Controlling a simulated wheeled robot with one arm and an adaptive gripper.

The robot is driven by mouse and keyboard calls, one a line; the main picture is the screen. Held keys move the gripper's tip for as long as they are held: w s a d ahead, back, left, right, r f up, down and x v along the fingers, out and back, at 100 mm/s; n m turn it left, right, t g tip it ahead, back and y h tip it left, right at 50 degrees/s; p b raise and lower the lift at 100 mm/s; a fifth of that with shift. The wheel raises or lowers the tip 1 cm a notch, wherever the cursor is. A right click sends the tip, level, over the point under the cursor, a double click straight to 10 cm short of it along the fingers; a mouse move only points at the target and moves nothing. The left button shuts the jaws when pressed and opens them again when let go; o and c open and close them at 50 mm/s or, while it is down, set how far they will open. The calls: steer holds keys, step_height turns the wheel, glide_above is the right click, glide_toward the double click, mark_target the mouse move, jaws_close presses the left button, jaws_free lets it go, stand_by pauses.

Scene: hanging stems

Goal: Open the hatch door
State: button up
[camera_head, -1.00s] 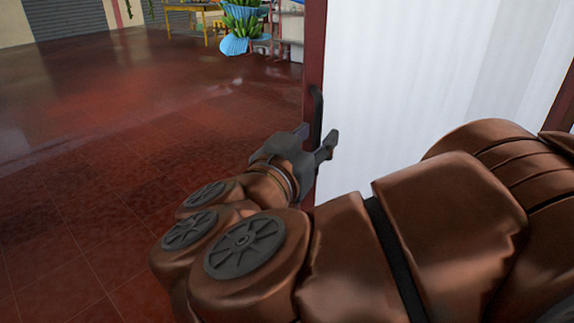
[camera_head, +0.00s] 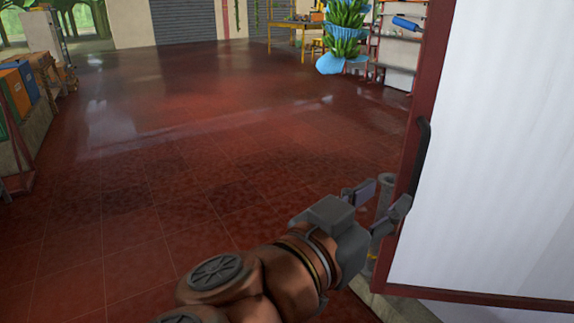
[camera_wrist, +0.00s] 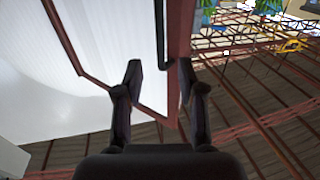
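The hatch door (camera_head: 490,150) is a white panel in a dark red frame, at the right of the head view. Its upright black handle (camera_head: 421,158) is on the left frame edge. The door also fills the left of the wrist view (camera_wrist: 110,45). My gripper (camera_head: 379,202) is open, with its fingers apart, just left of the frame near the handle's lower end. In the wrist view the fingers (camera_wrist: 160,70) straddle the door's edge and a dark bar, probably the handle. Contact with the handle cannot be told.
A grey post (camera_head: 385,210) and a pale ledge (camera_head: 390,306) are behind and below my gripper. Red tiled floor (camera_head: 200,150) is open to the left. Crates (camera_head: 18,90) line the far left. A yellow table (camera_head: 300,28) and hanging green bunches (camera_head: 345,25) are at the back.

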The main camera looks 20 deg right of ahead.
steer(key=shift+s+a, duration=0.15)
steer(key=shift+a, duration=0.2)
